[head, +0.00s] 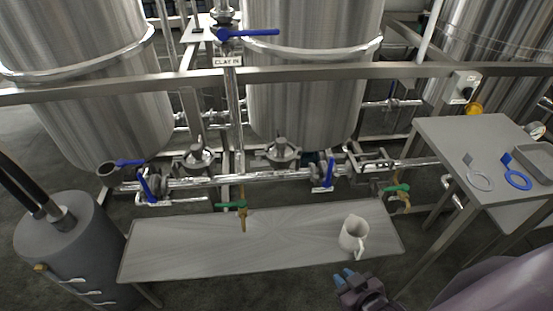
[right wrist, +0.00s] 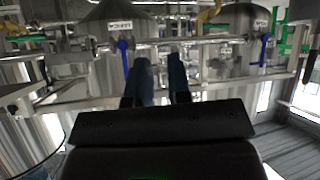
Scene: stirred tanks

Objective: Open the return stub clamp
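A steel pipe line (head: 235,180) with blue and green valve handles runs low across the front of the tanks. A short open pipe end (head: 108,169) shows at its left end, and steel fittings (head: 370,160) sit near its right end. I cannot tell which piece is the return stub clamp. My right gripper (head: 345,277) is low at the bottom of the head view, right of centre, apart from the pipes. In the right wrist view its two dark fingers (right wrist: 162,80) stand apart with nothing between them. My left gripper is not in view.
A low grey bench (head: 190,250) lies before the pipes, with a white pitcher (head: 354,234) at its right. A side table (head: 470,135) holds a blue ring (head: 517,180), a pale ring (head: 480,182) and a tray (head: 540,158). A grey cylinder (head: 70,250) stands left. A rail (head: 330,71) crosses above.

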